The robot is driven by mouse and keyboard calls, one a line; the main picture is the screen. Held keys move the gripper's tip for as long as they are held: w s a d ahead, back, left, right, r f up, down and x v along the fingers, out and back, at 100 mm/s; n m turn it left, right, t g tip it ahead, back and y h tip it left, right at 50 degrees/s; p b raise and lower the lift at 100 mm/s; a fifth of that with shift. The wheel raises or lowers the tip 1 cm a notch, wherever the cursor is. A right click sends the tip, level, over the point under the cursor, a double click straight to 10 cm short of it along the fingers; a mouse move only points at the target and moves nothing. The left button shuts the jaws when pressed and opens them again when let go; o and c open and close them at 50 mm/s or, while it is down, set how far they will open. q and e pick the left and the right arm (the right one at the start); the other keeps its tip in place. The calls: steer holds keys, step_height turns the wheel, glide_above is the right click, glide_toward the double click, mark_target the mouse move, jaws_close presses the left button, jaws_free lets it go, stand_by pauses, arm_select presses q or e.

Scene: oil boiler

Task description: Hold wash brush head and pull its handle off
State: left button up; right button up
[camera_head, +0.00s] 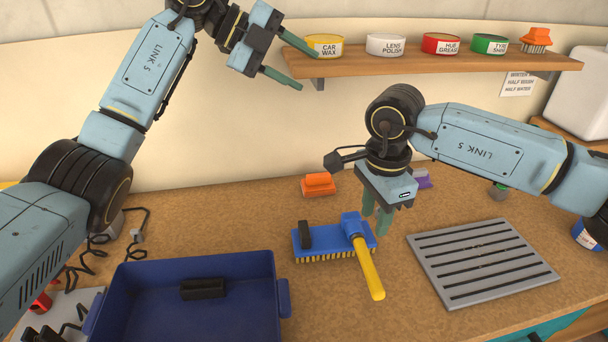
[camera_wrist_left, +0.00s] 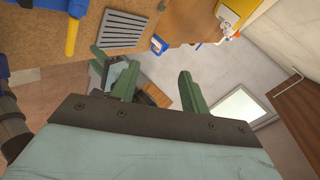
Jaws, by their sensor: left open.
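The wash brush head (camera_head: 335,240) is a blue block with yellow bristles, lying bristles down on the bench. Its yellow handle (camera_head: 368,268) is joined through a blue socket (camera_head: 351,225) and points toward the front edge. In the left wrist view the yellow handle (camera_wrist_left: 72,36) shows at the upper left. My left gripper (camera_head: 290,64) is open and empty, high up in front of the wall, well away from the brush; its fingers also show in the left wrist view (camera_wrist_left: 157,88). My right gripper (camera_head: 377,213) points down just behind and right of the socket, fingers apart and empty.
A blue bin (camera_head: 268,265) stands front left with a black block inside. A grey slotted grate (camera_head: 480,262) lies at the right. An orange brush (camera_head: 318,184) lies behind the wash brush. A wall shelf (camera_head: 440,67) with several tins is close to my left gripper.

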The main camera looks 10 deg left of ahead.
arm_select(q)
steer(key=s+d+f+m+g+y, duration=0.1)
steer(key=s+d+f+g+y, duration=0.1)
steer(key=s+d+f+y, duration=0.3)
steer(key=m+g+y, duration=0.1)
steer(key=m+y, duration=0.2)
steer(key=y, duration=0.3)
glide_toward(304, 228)
step_height(304, 228, down, 9)
steer(key=shift+d+r, duration=0.1)
steer(key=shift+d, duration=0.05)
jaws_close()
stand_by(0.4)
